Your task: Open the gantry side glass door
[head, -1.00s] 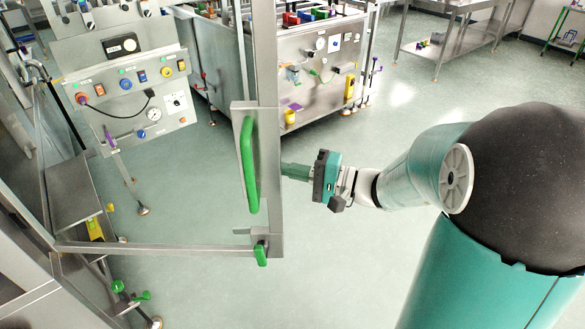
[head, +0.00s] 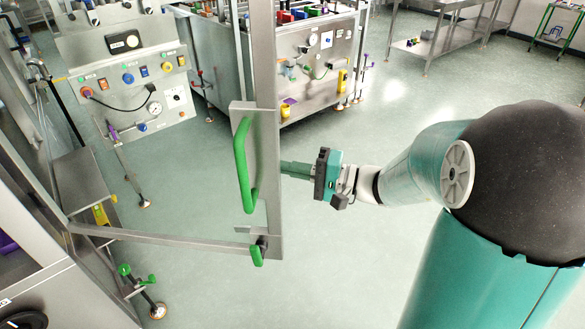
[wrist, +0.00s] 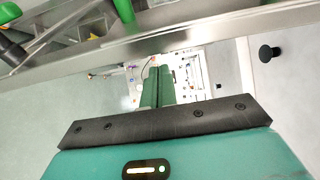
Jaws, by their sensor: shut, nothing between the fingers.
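The glass door stands ajar, swung out from the machine at left; its metal frame (head: 265,95) rises upright in the head view. A green handle (head: 243,165) is on its plate, and a smaller green latch (head: 258,252) sits at the lower corner. My gripper (head: 284,168) is shut and empty, its fingertips at the right edge of the door frame, on the side away from the handle. Whether they touch is unclear. In the wrist view the shut fingers (wrist: 158,85) point toward the frame bar (wrist: 190,40), with green handle parts beyond it.
A control panel (head: 130,70) with knobs and a gauge stands behind the door at left. A steel workstation (head: 315,65) stands further back. A steel table (head: 455,50) is at the back right. The green floor (head: 350,260) right of the door is clear.

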